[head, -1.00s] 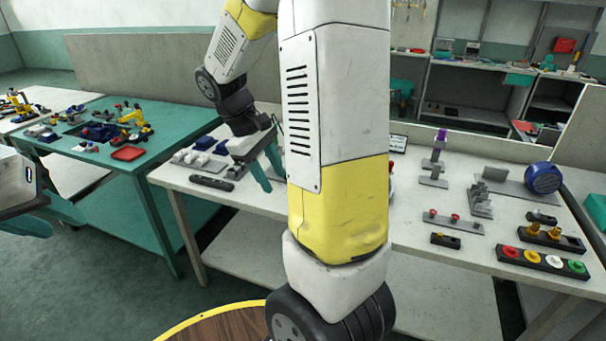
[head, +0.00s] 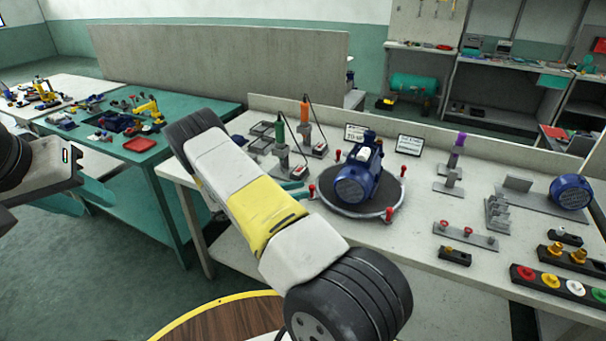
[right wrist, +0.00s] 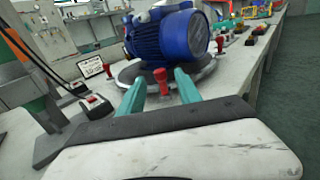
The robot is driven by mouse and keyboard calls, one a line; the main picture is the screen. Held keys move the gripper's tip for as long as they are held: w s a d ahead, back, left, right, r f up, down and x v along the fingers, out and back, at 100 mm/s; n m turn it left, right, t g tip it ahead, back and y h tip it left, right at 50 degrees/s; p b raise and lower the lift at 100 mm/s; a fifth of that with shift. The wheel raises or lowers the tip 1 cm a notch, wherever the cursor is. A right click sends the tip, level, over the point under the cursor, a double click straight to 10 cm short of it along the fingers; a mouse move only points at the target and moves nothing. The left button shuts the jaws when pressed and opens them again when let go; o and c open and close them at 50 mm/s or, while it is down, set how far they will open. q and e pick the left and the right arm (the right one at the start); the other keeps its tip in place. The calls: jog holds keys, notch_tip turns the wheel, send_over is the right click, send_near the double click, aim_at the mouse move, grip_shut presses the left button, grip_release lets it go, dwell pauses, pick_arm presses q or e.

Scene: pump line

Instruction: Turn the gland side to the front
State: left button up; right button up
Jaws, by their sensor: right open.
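A blue pump motor (head: 360,175) sits on a round dark turntable (head: 345,208) with red-topped posts around its rim. The motor also shows in the right wrist view (right wrist: 170,38). My right gripper (right wrist: 161,80) is open, with teal fingers at the near rim of the turntable. One red post (right wrist: 162,78) appears between its fingertips, and I cannot tell if they touch it. In the head view my right arm hides most of that gripper. My left gripper (head: 75,198) hangs at the left edge, away from the turntable, partly cut off; its opening is unclear.
Green (head: 280,132) and orange (head: 305,110) handled tools stand on holders left of the turntable. Two small signs stand behind it. A purple-topped stand (head: 455,160), metal brackets and a strip of coloured buttons (head: 548,282) occupy the bench to the right.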

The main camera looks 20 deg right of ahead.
aim_at(320, 194)
jog(key=d, duration=0.7)
jog(key=shift+s+d, duration=0.3)
grip_shut()
dwell(1.1)
